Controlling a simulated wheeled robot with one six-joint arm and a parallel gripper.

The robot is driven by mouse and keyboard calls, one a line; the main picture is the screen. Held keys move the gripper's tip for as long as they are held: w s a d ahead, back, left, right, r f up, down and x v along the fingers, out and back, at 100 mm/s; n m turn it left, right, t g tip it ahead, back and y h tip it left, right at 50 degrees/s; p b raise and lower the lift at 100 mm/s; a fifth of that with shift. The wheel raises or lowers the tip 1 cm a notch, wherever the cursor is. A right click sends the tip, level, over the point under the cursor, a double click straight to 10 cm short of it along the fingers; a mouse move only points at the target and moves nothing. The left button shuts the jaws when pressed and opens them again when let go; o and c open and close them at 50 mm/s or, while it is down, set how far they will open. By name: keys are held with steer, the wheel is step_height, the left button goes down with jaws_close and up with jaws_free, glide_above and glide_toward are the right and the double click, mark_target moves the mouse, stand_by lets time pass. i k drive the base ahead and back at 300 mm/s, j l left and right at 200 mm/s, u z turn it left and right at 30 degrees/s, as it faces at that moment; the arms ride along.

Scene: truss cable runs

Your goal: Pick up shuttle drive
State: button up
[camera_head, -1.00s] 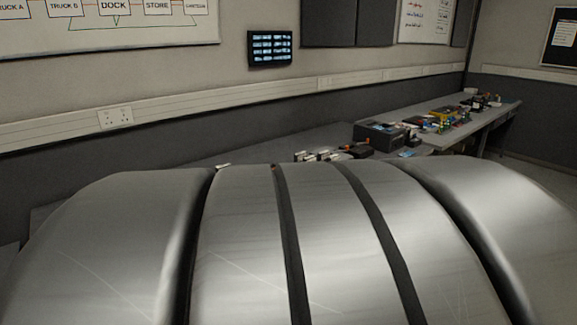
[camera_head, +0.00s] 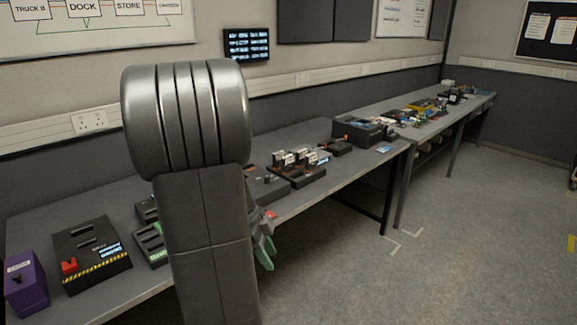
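I cannot tell which of the things on the bench is the shuttle drive. Candidates are a dark block with silver cylinders (camera_head: 297,168) at mid bench and a black box with a red switch and a yellow-black striped edge (camera_head: 92,257) at the front left. My arm stands upright in the middle of the view and hides part of the bench. A green, finger-like part (camera_head: 264,250) shows just right of my arm, at the bench's front edge; it may belong to my gripper. My gripper is mostly hidden behind the arm, and its opening cannot be made out.
A purple box (camera_head: 27,287) stands at the bench's left end. A dark bin (camera_head: 358,129) sits farther right on the bench (camera_head: 340,177). A second bench (camera_head: 470,106) with several small parts continues to the back right. The grey floor (camera_head: 460,235) at right is clear.

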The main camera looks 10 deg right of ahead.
mark_target(311, 160)
steer(key=i+l+u, duration=0.25)
steer(key=u, duration=0.15)
steer(key=i+l+u, duration=0.15)
steer(key=l+u, duration=0.3)
steer(key=i+l+u, duration=0.1)
steer(key=l+u, duration=0.3)
steer(key=i+l+u, duration=0.15)
steer(key=l, duration=1.65)
steer(key=i+l+u, duration=0.2)
steer(key=l, duration=1.55)
steer(key=k, duration=0.1)
